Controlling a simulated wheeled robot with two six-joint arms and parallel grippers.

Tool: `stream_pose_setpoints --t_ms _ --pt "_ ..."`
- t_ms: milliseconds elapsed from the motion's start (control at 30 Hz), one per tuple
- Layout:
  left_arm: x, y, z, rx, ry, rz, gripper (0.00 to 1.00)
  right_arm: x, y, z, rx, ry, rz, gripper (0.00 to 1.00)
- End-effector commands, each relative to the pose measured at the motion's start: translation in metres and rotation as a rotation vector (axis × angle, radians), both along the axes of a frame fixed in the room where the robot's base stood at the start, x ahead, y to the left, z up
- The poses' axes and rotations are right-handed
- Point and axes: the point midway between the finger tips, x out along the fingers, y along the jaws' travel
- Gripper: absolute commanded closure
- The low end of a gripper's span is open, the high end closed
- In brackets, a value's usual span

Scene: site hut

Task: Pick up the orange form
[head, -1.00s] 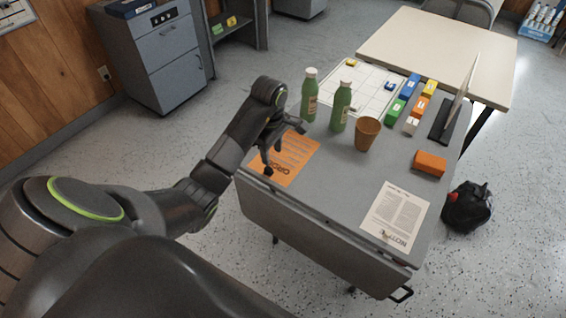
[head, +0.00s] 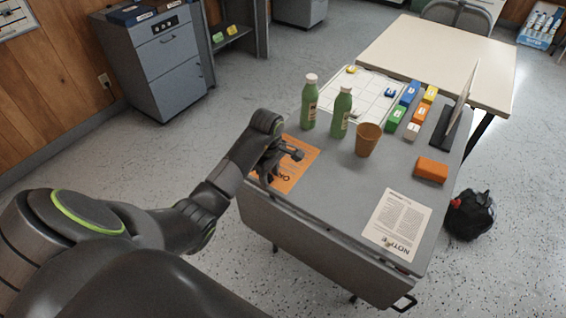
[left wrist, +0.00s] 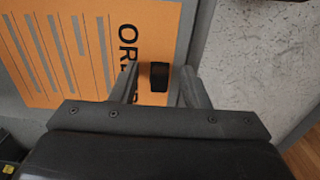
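The orange form (head: 296,165) lies flat on the grey table near its left edge, with dark print on it. My left gripper (head: 281,168) is over its near left part and hides some of it in the head view. The left wrist view shows the form (left wrist: 70,60) with its heading near my fingers (left wrist: 158,84). The fingers stand apart, with no paper visibly pinched. A small dark block shows between them; I cannot tell what it is. I cannot tell whether the fingers touch the form. My right gripper is not in view.
Two green bottles (head: 310,104) (head: 341,112) stand just beyond the form, with a brown cup (head: 367,140) to their right. An orange block (head: 431,170) and a white notice (head: 396,220) lie at the right. A gridded sheet (head: 366,98) and several coloured blocks are further back.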

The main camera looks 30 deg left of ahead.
Motion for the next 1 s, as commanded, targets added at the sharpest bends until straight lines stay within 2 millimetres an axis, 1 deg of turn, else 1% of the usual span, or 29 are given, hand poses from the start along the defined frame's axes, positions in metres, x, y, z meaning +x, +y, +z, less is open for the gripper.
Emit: stream_pose_setpoints --t_ms 33,300,333,567,667,767,900,1000 --pt "0.0 0.0 0.0 0.0 0.0 0.0 0.63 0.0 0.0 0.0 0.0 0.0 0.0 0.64" --pt "0.0 0.0 0.0 0.0 0.0 0.0 0.99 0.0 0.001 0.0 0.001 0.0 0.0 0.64" --pt "0.0 0.0 0.0 0.0 0.0 0.0 1.0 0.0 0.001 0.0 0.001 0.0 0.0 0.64" --pt "0.0 0.0 0.001 0.0 -0.001 0.0 1.0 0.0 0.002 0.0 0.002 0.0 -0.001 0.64" --pt "0.001 0.0 0.006 0.0 -0.002 0.0 1.0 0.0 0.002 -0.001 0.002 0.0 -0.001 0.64" --pt "0.002 0.0 0.019 0.001 -0.006 0.0 1.0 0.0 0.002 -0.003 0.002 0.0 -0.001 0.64" --pt "0.002 0.001 0.05 0.003 -0.007 -0.001 1.0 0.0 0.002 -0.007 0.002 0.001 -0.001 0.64" --pt "0.001 0.0 0.077 0.0 -0.003 0.0 1.0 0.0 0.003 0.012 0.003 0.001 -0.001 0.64"
